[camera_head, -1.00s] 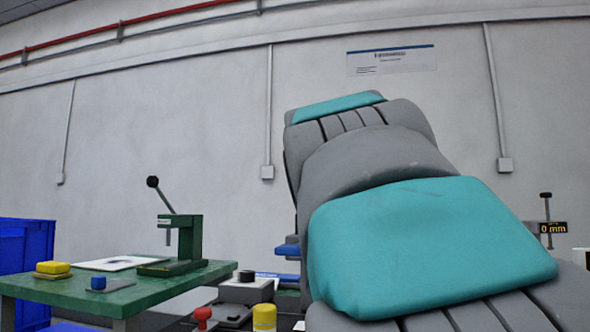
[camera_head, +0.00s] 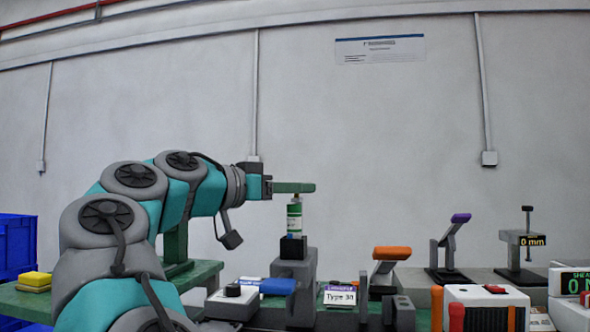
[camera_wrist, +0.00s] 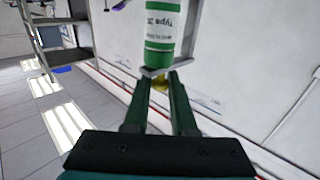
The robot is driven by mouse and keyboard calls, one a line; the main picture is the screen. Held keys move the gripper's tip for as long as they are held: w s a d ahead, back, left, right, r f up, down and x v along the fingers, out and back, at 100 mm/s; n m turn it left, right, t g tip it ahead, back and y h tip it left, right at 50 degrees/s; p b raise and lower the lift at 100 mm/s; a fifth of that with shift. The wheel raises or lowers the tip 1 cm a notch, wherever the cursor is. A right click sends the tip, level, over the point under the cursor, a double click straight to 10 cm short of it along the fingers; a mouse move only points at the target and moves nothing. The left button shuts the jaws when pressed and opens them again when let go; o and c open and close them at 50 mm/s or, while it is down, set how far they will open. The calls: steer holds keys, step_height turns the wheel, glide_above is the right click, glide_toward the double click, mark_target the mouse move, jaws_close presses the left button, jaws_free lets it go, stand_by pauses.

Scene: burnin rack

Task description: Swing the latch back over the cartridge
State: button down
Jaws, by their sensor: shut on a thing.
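The cartridge (camera_head: 294,219), green with a white label, stands upright in a dark socket (camera_head: 293,248) on a grey block. It also shows in the wrist view (camera_wrist: 160,33), just beyond my fingertips. My gripper (camera_head: 296,188) reaches in level from the left, above the cartridge's top end. A grey bar (camera_wrist: 172,70) beside the cartridge's end looks like the latch. The fingers partly hide the knob, and I cannot tell whether it belongs to the latch.
A clamp with an orange handle (camera_head: 392,254) and one with a purple handle (camera_head: 461,218) stand to the right. A green table (camera_head: 198,272) is behind my arm.

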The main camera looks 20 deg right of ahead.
steer(key=shift+w+a+r+m+g+p, duration=0.15)
steer(key=shift+m+g+p, duration=0.25)
steer(key=shift+g+p, duration=0.25)
steer(key=c, duration=0.8)
jaws_free()
steer(key=shift+o, duration=0.2)
steer(key=s+a+p, duration=0.1)
steer(key=a+p, duration=0.1)
steer(key=a, duration=0.5)
steer(key=shift+s+a, duration=0.25)
steer(key=shift+a, duration=0.1)
